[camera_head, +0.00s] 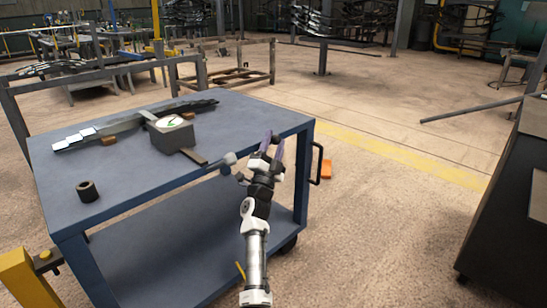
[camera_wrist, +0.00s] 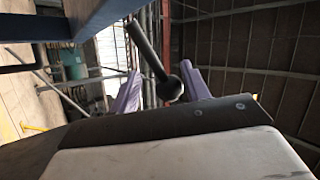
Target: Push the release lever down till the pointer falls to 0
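The gauge box (camera_head: 172,136) stands on the blue cart, with a round white dial (camera_head: 170,121) on top. The dial shows some green, but its pointer is too small to read. The release lever ends in a grey ball knob (camera_head: 229,158) that sticks out past the cart's near right edge. In the wrist view the lever's dark rod (camera_wrist: 150,52) and its ball knob (camera_wrist: 168,89) appear between my purple fingers. My gripper (camera_head: 272,146) is open and empty, just right of the knob in the head view, apparently apart from it.
The blue cart top (camera_head: 110,172) also carries a dark leaf-spring strip (camera_head: 125,125) and a dark ring (camera_head: 88,191). A handle (camera_head: 317,163) and an orange block (camera_head: 326,170) are right of the cart. A dark cabinet (camera_head: 500,220) stands far right; floor between is clear.

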